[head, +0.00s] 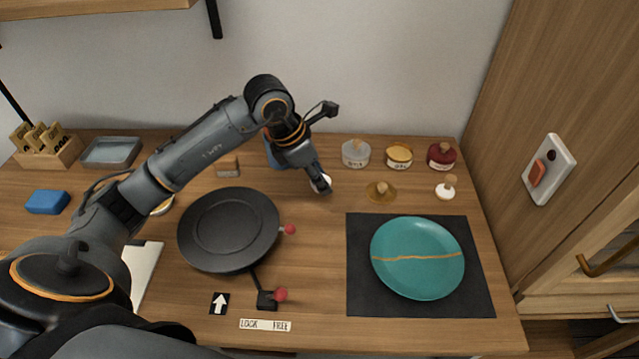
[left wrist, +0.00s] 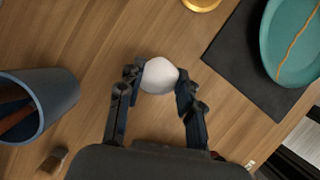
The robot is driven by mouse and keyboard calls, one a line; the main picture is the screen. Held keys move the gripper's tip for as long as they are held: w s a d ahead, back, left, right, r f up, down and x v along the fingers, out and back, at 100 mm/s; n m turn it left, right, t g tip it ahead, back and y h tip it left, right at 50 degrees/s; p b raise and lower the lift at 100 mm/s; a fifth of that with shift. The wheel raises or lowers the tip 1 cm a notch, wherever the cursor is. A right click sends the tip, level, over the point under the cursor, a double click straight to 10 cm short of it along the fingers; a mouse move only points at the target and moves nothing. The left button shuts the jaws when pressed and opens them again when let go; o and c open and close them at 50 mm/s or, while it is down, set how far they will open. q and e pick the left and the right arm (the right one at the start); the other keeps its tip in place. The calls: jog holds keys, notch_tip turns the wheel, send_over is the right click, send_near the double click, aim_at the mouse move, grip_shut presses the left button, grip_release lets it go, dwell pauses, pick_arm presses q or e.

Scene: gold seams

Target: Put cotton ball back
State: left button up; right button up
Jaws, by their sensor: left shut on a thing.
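The white cotton ball (left wrist: 160,75) sits between the fingertips of my left gripper (left wrist: 157,84) in the left wrist view. The gripper is shut on it. In the head view my left gripper (head: 319,183) points down over the wooden table, left of the gold dish, and the cotton ball (head: 326,179) shows only partly beside the fingers. I cannot tell its exact height above the table. A blue-grey cup (left wrist: 65,92) with a brown stick-like thing in it stands left of the gripper in the left wrist view. My right gripper is not in view.
A clear jar (head: 355,154), a yellow jar (head: 399,157) and a red jar (head: 441,156) line the back. A gold dish (head: 381,191) and a white knobbed piece (head: 446,190) stand before them. A teal plate (head: 418,280) lies on a dark mat (head: 360,300). A black turntable (head: 228,228) is front left.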

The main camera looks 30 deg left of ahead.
pick_arm(q)
notch_tip(320, 180, down, 2)
jog(key=shift+s+f, duration=0.1)
jog(key=shift+f, duration=0.2)
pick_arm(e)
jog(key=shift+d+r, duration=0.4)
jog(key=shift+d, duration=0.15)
pick_arm(q)
jog(key=shift+f, duration=0.1)
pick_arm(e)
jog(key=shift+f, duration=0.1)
pick_arm(q)
jog(key=shift+f, duration=0.15)
jog(key=o, duration=1)
